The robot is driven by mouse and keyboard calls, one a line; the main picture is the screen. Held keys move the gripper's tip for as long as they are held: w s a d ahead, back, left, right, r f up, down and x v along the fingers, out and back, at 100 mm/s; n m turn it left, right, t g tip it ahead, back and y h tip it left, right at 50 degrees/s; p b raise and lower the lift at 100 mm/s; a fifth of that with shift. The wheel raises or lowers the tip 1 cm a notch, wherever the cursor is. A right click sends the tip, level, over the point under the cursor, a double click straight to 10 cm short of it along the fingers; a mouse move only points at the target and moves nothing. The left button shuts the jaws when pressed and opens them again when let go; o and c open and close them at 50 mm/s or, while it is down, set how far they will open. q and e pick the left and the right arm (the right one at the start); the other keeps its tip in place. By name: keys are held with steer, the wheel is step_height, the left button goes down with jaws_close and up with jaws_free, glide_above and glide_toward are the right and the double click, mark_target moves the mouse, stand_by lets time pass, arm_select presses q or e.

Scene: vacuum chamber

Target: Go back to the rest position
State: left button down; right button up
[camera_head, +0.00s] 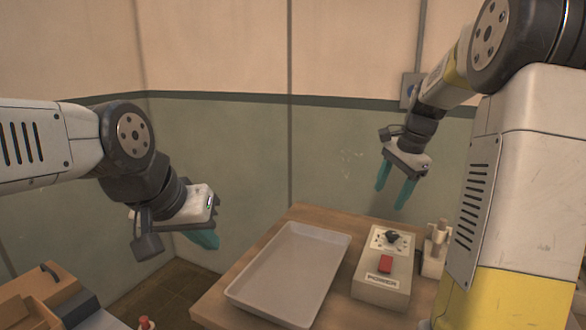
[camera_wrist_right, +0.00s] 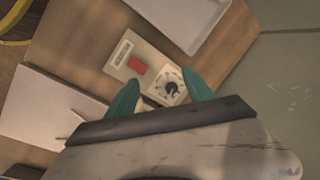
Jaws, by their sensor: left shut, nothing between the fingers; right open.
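My left gripper (camera_head: 204,238) hangs at the left in the head view, with its teal fingers together and nothing in them. It is in the air to the left of the wooden table. My right gripper (camera_head: 394,196) is in the air above the back right of the table. Its two teal fingers are apart and empty. In the right wrist view the fingers of this gripper (camera_wrist_right: 160,100) show over the power box, which lies below them.
The wooden table (camera_head: 215,300) carries a grey empty tray (camera_head: 290,275) and a power box (camera_head: 383,285) with a red switch and a black dial. A small holder (camera_head: 434,262) stands right of the box. A wooden box (camera_head: 40,297) is at the lower left. Walls stand behind.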

steer(key=s+a+n+t, duration=0.1)
steer(key=s+a+n, duration=0.2)
steer(key=s, duration=0.4)
steer(key=s+a+r+n+t, duration=0.1)
steer(key=s+a+n, duration=0.3)
steer(key=s+n, duration=0.2)
steer(key=s+a+r+n+t, duration=0.1)
steer(key=s+a+n, duration=0.3)
steer(key=s, duration=0.6)
steer(key=shift+s+r+n+t, duration=0.2)
steer(key=shift+s+n+t, duration=0.1)
steer(key=shift+t, duration=0.1)
